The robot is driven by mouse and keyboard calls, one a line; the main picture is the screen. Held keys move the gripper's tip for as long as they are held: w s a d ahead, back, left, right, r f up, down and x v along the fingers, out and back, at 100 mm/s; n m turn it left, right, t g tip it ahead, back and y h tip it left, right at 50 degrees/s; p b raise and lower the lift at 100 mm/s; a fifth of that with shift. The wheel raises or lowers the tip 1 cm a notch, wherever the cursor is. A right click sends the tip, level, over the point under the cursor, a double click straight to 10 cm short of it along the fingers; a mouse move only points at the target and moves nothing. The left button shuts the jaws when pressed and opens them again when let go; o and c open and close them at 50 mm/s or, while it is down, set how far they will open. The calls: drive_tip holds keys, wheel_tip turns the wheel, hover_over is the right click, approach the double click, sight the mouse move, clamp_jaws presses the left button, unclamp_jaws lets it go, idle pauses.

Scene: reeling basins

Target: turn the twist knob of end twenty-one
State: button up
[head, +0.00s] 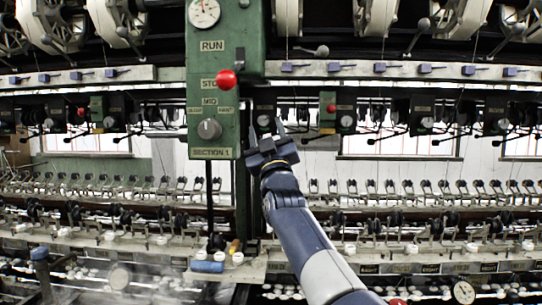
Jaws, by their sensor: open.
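My gripper (265,128) is open, with its fingers pointing up, just right of the green panel. A small pale round knob (263,120) on a dark box shows between or behind the fingertips. I cannot tell whether the fingers touch it. Similar knobs sit along the same row, such as one to the right (346,121) and one farther right (427,122). No number twenty-one is readable, so I cannot tell which knob belongs to that end.
The green panel (200,100) marked SECTION 1 carries a red ball lever (226,79), a larger grey knob (209,129) and a gauge (204,12). Small levers stick out along the row. A pale ledge (225,270) with small items lies below.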

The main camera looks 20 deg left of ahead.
drive_tip(key=b+v, duration=0.3)
drive_tip(key=v, duration=0.6)
drive_tip(key=shift+s+f, duration=0.15)
drive_tip(key=shift+f, duration=0.05)
drive_tip(key=shift+d, duration=0.1)
